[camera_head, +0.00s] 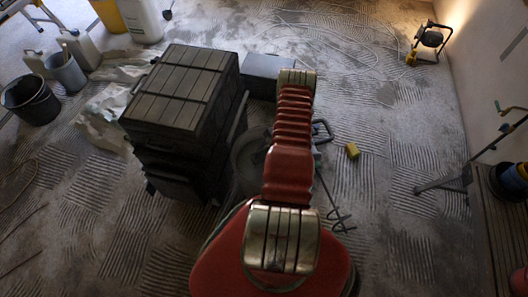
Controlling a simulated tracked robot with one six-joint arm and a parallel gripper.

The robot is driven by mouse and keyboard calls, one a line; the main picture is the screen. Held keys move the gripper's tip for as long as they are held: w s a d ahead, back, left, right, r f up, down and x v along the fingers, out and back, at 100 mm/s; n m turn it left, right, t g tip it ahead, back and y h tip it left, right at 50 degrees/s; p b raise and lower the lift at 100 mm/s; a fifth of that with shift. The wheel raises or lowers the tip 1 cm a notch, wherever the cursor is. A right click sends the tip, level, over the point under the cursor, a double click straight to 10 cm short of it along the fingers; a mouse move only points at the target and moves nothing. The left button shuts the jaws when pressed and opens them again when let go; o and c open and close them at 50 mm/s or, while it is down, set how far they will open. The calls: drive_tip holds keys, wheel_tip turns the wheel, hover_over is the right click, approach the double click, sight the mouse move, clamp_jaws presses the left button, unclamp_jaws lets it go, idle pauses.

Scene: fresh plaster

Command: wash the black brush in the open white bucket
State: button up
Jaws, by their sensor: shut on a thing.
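A white bucket (143,22) stands at the top left, cut by the picture's edge, so I cannot see whether it is open. A pale grey-blue bucket (66,76), open at the top with a thin stick in it, stands further left. I cannot make out the black brush for certain; a small dark thing (168,14) lies right of the white bucket, too small to tell. My red arm reaches up the middle of the picture, and its end with my gripper is hidden behind it.
A stack of black toolboxes (182,90) stands left of my arm. A black bucket (32,104) is at the far left. A yellow block (352,151) lies right of my arm. A work lamp (430,42) stands at the top right. The ridged floor at right is mostly clear.

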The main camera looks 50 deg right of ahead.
drive_tip(key=shift+f, duration=3.4)
drive_tip(key=shift+s, duration=0.1)
